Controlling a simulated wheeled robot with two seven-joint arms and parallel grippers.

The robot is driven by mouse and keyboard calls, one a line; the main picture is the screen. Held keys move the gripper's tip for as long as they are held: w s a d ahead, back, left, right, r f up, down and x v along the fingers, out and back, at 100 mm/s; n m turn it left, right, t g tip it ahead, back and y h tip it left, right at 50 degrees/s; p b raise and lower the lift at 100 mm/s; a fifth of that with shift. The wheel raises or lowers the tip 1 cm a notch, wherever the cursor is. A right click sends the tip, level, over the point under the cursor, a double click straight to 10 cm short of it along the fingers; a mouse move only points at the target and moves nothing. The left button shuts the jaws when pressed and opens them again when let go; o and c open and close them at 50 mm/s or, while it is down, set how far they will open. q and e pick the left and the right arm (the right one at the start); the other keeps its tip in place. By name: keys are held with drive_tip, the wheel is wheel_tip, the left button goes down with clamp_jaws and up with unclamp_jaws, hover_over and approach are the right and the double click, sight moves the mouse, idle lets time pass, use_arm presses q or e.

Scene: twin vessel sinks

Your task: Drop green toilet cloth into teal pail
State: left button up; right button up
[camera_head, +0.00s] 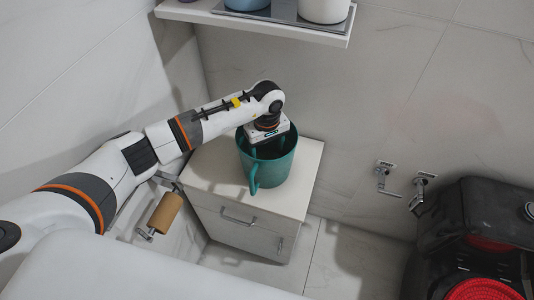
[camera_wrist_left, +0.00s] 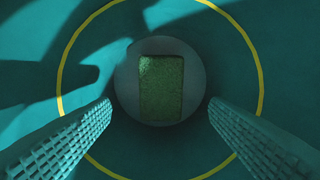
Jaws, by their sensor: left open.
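The teal pail (camera_head: 268,174) stands upright on top of a small white cabinet, its handle facing the front. My left gripper (camera_head: 267,150) points down into the pail's mouth, its fingers partly hidden by the rim. In the left wrist view the gripper (camera_wrist_left: 160,104) is open, with its two ribbed fingers wide apart and nothing between them. The green cloth (camera_wrist_left: 161,86) lies below the fingertips on a round grey patch at the pail's bottom, apart from both fingers. The pail's teal inside (camera_wrist_left: 215,38) fills the view around it. My right gripper is not in view.
The cabinet (camera_head: 230,212) has a bare strip left of the pail. A wall shelf (camera_head: 260,22) with vessels hangs above. A brown roll (camera_head: 166,212) on a holder is beside my arm. Metal wall valves (camera_head: 384,176) and a black-and-red object (camera_head: 475,240) are at the right.

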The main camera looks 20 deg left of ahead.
use_arm(q)
wheel_tip(320, 180, up, 8)
drive_tip(key=shift+r, duration=0.2)
drive_tip(key=shift+d, duration=0.1)
idle(0.4)
